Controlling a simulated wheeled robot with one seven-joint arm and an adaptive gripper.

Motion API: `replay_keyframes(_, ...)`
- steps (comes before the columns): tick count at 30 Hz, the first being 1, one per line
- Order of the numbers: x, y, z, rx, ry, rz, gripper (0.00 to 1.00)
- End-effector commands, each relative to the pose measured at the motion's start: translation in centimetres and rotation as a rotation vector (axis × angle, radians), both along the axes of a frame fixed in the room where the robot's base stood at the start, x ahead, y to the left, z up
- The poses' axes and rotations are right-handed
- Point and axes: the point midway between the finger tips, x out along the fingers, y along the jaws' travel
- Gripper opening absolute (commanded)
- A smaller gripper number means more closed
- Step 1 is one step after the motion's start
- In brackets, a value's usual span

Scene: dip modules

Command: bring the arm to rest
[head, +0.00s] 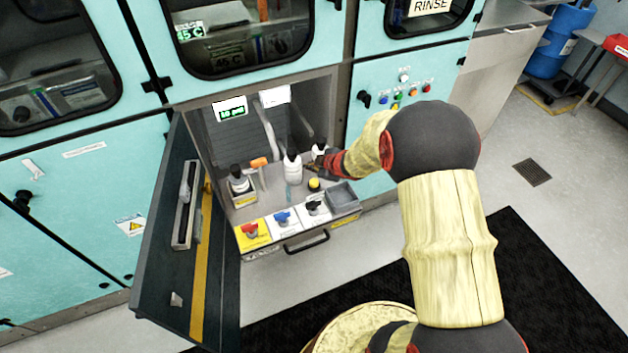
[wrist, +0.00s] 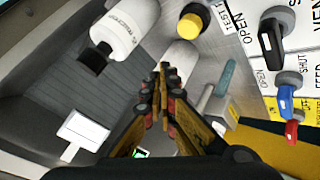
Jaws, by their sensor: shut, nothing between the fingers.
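My gripper (head: 320,170) is at the end of my outstretched arm, inside the open cabinet bay, close to the white bottles. In the wrist view its fingers (wrist: 163,70) are together with nothing between them. A white bottle (head: 292,168) stands just left of the gripper in the head view. Another white bottle (head: 318,152) stands behind the gripper, partly hidden by it. In the wrist view a labelled white bottle (wrist: 128,24) with a dark cap lies at the upper left, and a pale rounded shape (wrist: 180,60) is partly covered by the fingertips.
The dark door (head: 165,240) stands open on the left. A bottle in a holder (head: 241,182) stands left.

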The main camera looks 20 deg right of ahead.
Motion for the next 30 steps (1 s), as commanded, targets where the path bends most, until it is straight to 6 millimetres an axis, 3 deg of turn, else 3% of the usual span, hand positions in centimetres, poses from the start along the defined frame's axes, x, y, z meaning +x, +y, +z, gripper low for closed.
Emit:
replay_keyframes(17,0.0,-0.1,0.0,-0.001,0.001,-0.001,0.0)
replay_keyframes(21,-0.6,-1.6,-0.8,-0.033,0.039,-0.049,0.0)
replay_keyframes(26,-4.8,-5.2,-3.5,-0.066,0.181,-0.251,0.0)
replay_keyframes(30,-9.6,-8.4,-1.2,-0.081,0.297,-0.492,0.0)
